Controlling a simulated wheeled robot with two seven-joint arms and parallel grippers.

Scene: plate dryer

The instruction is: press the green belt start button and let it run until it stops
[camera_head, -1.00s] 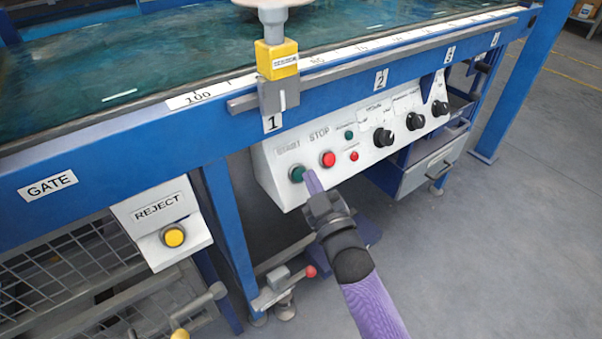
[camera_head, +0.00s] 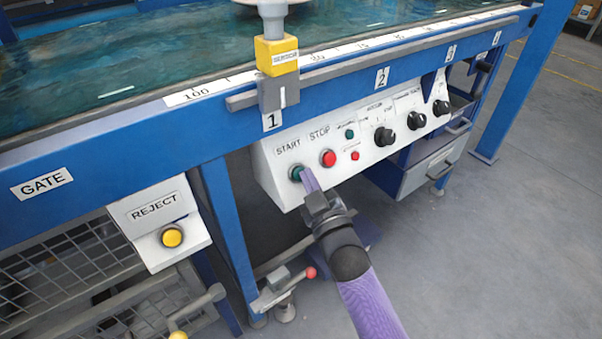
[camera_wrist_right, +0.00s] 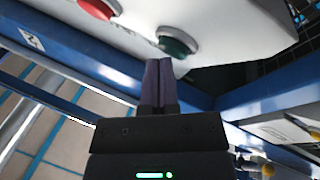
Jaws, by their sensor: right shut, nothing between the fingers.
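The green start button (camera_head: 296,172) sits under the START label at the left end of the white control panel (camera_head: 285,192). My right gripper (camera_head: 304,174) is shut and empty, its purple fingers pointing up at the button and covering its lower right edge. In the right wrist view the closed fingertips (camera_wrist_right: 158,62) are at the near edge of the green button (camera_wrist_right: 178,41). I cannot tell whether they touch it. The belt (camera_head: 160,50) runs behind the blue frame rail and carries white marks. My left gripper is not in view.
A red STOP button (camera_head: 328,158) is close on the right, with small green and red lamps and black knobs beyond. A yellow REJECT button (camera_head: 172,236) is on a separate box at left. A yellow sensor block (camera_head: 276,55) stands above the rail. Open floor lies at right.

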